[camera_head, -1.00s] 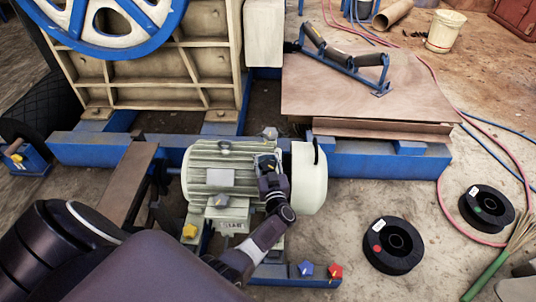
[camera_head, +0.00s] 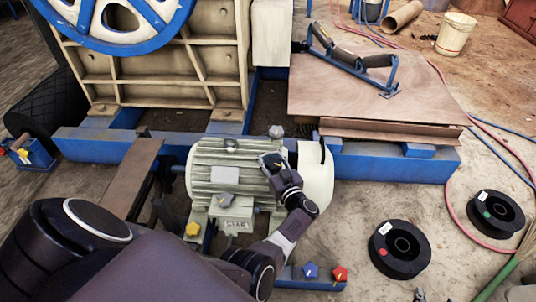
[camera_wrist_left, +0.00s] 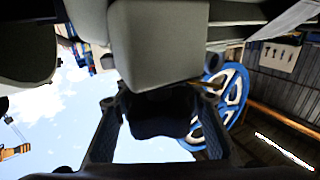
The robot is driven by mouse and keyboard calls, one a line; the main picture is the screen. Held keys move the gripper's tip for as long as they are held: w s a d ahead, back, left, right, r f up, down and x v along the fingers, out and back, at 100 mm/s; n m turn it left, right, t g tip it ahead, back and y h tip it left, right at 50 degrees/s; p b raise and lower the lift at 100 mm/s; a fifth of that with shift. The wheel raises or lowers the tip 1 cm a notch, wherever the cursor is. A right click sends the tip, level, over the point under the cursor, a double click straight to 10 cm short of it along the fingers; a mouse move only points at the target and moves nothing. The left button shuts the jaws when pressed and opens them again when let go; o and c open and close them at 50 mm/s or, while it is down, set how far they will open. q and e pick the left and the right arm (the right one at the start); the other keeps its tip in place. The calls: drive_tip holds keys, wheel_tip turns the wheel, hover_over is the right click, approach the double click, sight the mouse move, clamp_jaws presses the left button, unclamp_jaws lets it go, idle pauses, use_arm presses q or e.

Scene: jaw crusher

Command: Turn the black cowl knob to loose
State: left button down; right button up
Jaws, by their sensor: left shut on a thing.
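The motor (camera_head: 207,172) is a pale, ribbed housing with a smooth rounded cowl (camera_head: 317,178) at its right end. My left gripper (camera_head: 271,161) reaches up over the motor's front, beside the cowl's left edge. In the left wrist view its two fingers stand either side of a dark, rounded piece, which looks like the black cowl knob (camera_wrist_left: 160,112). The fingers are shut on it, under a pale housing. In the head view the gripper hides the knob. My right gripper is not visible.
A grey knob (camera_head: 276,131) is on top of the motor, a yellow one (camera_head: 192,229) at its lower left. Blue (camera_head: 311,271) and red (camera_head: 340,274) knobs sit on the front rail. Black spools (camera_head: 399,249) lie on the floor to the right.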

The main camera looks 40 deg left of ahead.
use_arm(q)
drive_tip(key=shift+f, duration=0.15)
drive_tip(key=c, duration=1.4)
unclamp_jaws()
drive_tip(key=shift+r, duration=0.2)
